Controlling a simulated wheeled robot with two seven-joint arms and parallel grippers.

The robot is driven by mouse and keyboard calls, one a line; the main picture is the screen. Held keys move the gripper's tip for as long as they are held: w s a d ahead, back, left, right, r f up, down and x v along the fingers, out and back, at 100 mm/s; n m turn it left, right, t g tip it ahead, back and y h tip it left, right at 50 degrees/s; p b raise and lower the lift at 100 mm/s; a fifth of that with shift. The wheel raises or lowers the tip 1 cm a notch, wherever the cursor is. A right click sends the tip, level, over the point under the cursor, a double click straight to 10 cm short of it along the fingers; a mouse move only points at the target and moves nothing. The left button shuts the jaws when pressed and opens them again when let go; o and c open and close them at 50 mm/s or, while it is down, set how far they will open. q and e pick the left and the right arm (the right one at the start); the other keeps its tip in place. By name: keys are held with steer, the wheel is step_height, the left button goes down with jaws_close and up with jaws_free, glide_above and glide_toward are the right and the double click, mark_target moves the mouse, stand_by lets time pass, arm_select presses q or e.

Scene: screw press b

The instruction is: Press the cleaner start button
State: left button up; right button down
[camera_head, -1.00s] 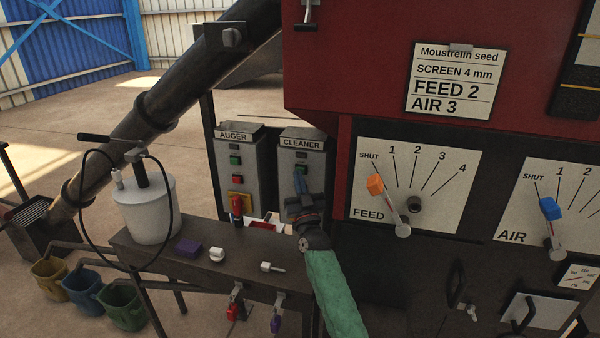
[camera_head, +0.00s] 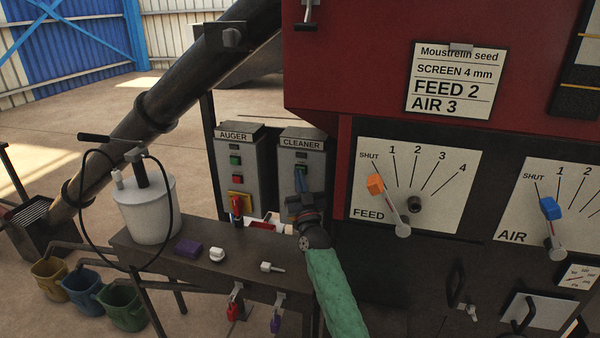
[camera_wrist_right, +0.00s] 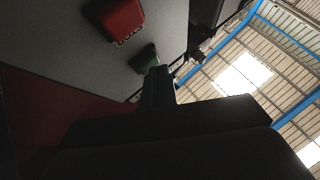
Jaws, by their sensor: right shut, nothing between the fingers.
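The cleaner box (camera_head: 315,160) is a grey control box labelled CLEANER, beside the similar auger box (camera_head: 223,155). My right gripper (camera_head: 299,172) is shut and empty, with its fingertips in front of the cleaner box's face. It hides the box's buttons in the head view. In the right wrist view, a green button (camera_wrist_right: 143,58) and a larger red button (camera_wrist_right: 120,18) stand out from the grey face. The shut fingertips (camera_wrist_right: 159,70) are right at the green button and partly overlap it. I cannot tell whether they touch it. My left gripper is not in view.
A dark bench (camera_head: 185,262) holds a white canister (camera_head: 150,212) and small loose items. The red machine's feed dial (camera_head: 440,165) and air dial (camera_head: 515,210) stand to the right. A large dark tube (camera_head: 185,95) slopes behind the boxes.

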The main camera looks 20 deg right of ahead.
steer(key=shift+w, duration=0.15)
stand_by(0.6)
steer(key=shift+s+a+p, duration=0.3)
steer(key=shift+s+a, duration=0.15)
steer(key=shift+s, duration=0.3)
steer(key=s+a, duration=0.1)
steer(key=s, duration=0.1)
steer(key=s+a+p, duration=0.1)
steer(key=s, duration=0.1)
steer(key=shift+a+p, duration=0.3)
steer(key=shift+a, duration=0.1)
stand_by(0.4)
